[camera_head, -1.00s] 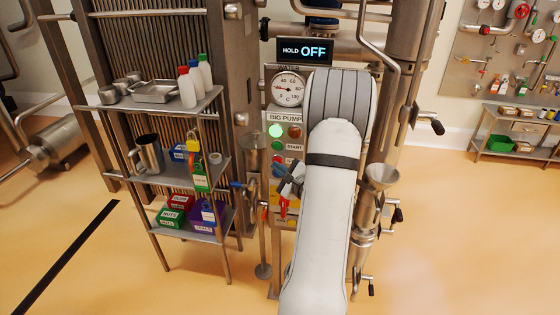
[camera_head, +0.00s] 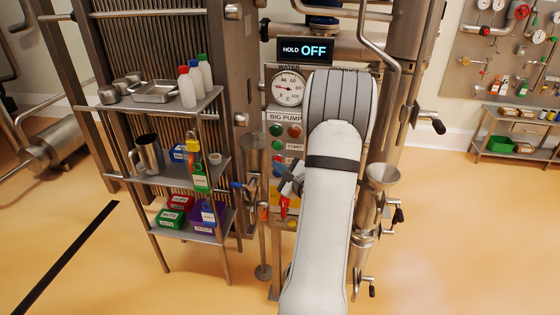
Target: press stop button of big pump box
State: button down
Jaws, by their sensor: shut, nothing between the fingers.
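The big pump box (camera_head: 283,118) stands behind my arm, its label partly covered. Its green lamp (camera_head: 276,130) is dark and its red lamp (camera_head: 294,131) looks brighter. Below them are a green button (camera_head: 277,145) beside the START label (camera_head: 294,146) and a red button (camera_head: 277,158), whose label is mostly hidden; it looks like the stop button. My gripper (camera_head: 286,184) is shut and empty, just below the buttons in the picture. My arm hides the right part of the box. I cannot tell whether the gripper touches anything.
A shelf rack (camera_head: 170,170) with bottles, a mug, padlocks and small boxes stands close on the left. A round gauge (camera_head: 288,88) and a HOLD OFF display (camera_head: 304,50) are above the box. A steel funnel (camera_head: 381,176) and pipework stand at right. The foreground floor is open.

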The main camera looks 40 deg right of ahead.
jog(key=shift+s+a+b, duration=0.35)
jog(key=shift+s+a, duration=0.1)
jog(key=shift+a, duration=0.05)
jog(key=s+a+b, duration=0.2)
jog(key=s+a, duration=0.1)
jog(key=shift+s+a, duration=0.1)
jog(key=shift+a, duration=0.3)
dwell(0.9)
